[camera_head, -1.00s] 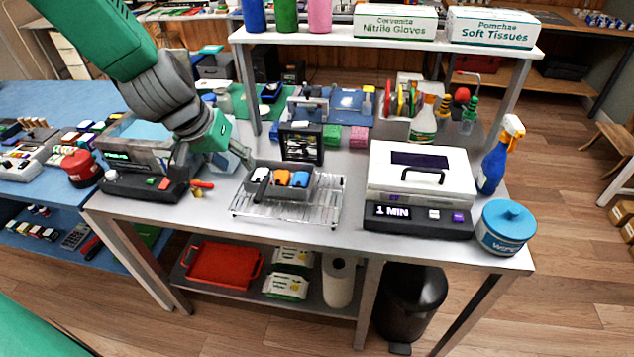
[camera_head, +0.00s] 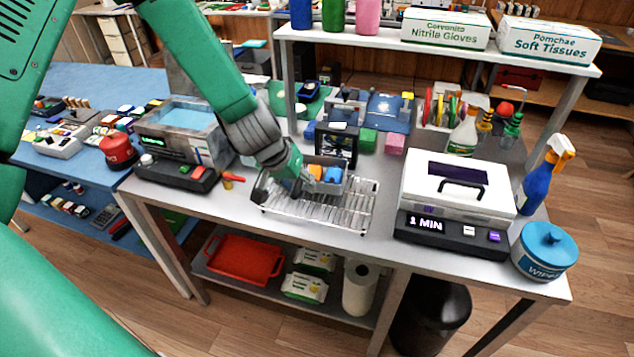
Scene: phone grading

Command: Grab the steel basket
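The steel basket (camera_head: 330,187) is a small grey bin with orange and blue items in it. It sits on a wire rack (camera_head: 350,213) on the grey table. My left gripper (camera_head: 281,190) is over the left end of the basket, pointing down, and hides that end. Its dark fingers look spread apart. The fingertips overlap the basket's left side, and I cannot tell whether they touch it. My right gripper is not in view.
A black-framed device (camera_head: 338,146) stands right behind the basket. A white box machine (camera_head: 458,185) reading "1 MIN" is to the right. A grey machine with a blue top (camera_head: 180,125) is to the left. A shelf (camera_head: 450,53) spans the back.

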